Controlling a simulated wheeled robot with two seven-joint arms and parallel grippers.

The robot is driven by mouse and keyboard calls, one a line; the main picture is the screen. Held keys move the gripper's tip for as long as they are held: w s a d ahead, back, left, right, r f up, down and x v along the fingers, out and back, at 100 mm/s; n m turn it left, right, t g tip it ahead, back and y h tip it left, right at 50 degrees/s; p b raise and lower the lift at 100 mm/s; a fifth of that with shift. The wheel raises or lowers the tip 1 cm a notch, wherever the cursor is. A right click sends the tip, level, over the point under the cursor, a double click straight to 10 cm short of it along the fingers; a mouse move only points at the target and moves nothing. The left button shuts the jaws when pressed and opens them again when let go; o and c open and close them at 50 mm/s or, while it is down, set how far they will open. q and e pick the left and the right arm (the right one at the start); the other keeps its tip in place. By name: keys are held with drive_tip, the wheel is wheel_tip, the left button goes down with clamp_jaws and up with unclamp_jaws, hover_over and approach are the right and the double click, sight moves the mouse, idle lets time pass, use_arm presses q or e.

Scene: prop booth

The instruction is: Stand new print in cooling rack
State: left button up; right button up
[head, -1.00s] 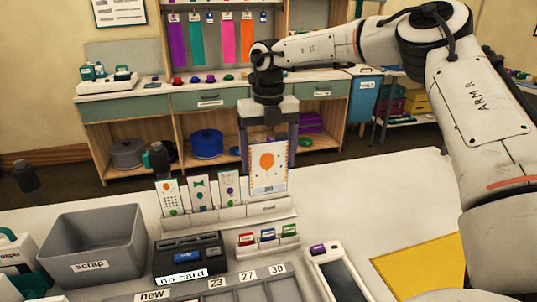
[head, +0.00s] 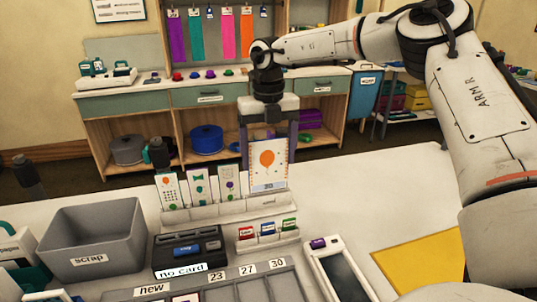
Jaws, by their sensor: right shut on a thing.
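My right gripper (head: 268,137) points down and is shut on the top of a white print with an orange balloon (head: 267,165). The print is upright at the right end of the white cooling rack (head: 225,213). Its lower edge meets the rack's top edge in the picture; I cannot tell whether it rests in a slot. Three other prints, with dots (head: 170,190), a green bow (head: 199,186) and a purple balloon (head: 228,184), stand in the rack to its left. My left gripper is not in view.
In front of the rack are a black device reading "no card" (head: 188,251), small colored cards in a holder (head: 267,236) and a numbered tray (head: 217,277). A grey scrap bin (head: 92,260) stands left. A yellow sheet (head: 425,262) lies right.

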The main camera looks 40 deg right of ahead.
drive_tip(key=shift+f+b, duration=1)
drive_tip(key=shift+f, duration=0.4)
drive_tip(key=shift+f+b, duration=0.6)
drive_tip(key=shift+f, duration=0.45)
drive_tip(key=shift+b, duration=0.3)
drive_tip(key=o, duration=0.7)
drive_tip(key=shift+o, duration=0.2)
wheel_tip(320, 180, up, 10)
hover_over(268, 171)
drive_tip(key=shift+w+d+r, duration=0.15)
